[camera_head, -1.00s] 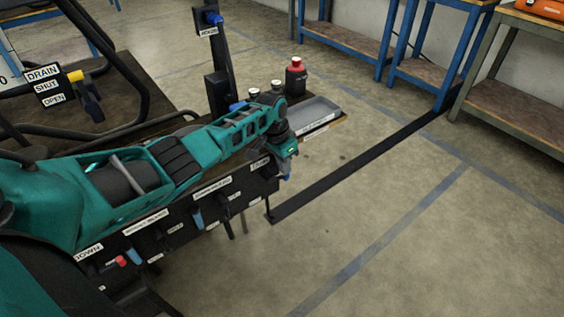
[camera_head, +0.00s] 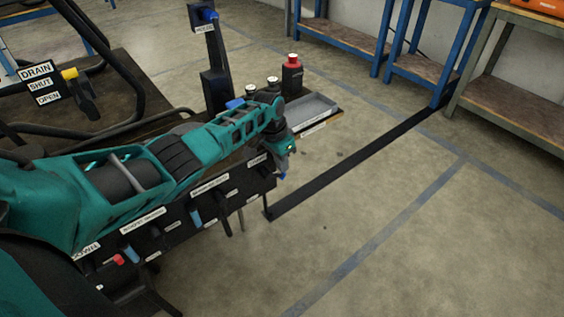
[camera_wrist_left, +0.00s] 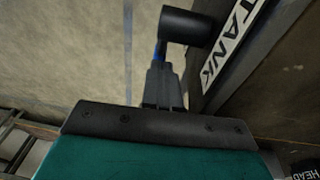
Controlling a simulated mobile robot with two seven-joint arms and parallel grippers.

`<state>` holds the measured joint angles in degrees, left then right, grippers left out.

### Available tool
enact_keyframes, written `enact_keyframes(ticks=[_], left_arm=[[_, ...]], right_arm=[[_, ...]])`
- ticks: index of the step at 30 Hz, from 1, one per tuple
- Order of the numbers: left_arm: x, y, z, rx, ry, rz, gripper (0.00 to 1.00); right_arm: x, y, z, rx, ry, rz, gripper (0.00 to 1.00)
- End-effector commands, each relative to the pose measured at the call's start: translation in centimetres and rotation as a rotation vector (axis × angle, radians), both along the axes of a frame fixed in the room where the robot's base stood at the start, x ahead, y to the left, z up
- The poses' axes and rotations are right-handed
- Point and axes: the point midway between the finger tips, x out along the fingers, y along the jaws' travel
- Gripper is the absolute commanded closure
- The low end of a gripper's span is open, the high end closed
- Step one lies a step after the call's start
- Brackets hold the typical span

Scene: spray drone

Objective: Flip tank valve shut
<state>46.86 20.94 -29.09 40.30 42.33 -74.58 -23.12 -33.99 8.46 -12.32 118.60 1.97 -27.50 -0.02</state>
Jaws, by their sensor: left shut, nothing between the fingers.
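In the left wrist view, a white TANK label (camera_wrist_left: 233,45) runs along a dark panel edge. A black cylindrical part (camera_wrist_left: 190,25), apparently of the tank valve, stands beside the label. A blue piece (camera_wrist_left: 159,50) shows between this cylinder and my fingertips; I cannot tell whether they touch it. My left gripper (camera_wrist_left: 162,82) is shut and empty, close below the black cylinder. In the head view my left gripper (camera_head: 283,163) points down at the far right end of the labelled panel, and its wrist hides most of the tank valve. My right gripper is not in view.
A black front panel (camera_head: 175,228) carries several labelled valves. A drain valve with a yellow part (camera_head: 70,73) sits at upper left. A red bottle (camera_head: 292,78) and a grey tray (camera_head: 308,108) stand beyond my wrist. The floor to the right is open.

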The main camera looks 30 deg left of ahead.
Motion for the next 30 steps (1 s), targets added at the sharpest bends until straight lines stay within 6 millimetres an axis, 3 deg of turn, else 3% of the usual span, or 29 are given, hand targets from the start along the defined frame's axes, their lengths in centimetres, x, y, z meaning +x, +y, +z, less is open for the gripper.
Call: enact_keyframes(ticks=[9,18,30], left_arm=[[-0.6,0.8,6.0,0.002,-0.003,0.001,1.00],[-1.3,1.4,11.3,0.000,-0.002,-0.001,1.00],[-1.5,1.6,12.5,0.000,0.001,0.001,1.00]], right_arm=[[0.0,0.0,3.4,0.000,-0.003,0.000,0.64],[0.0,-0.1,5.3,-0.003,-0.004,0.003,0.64],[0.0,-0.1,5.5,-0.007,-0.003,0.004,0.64]])
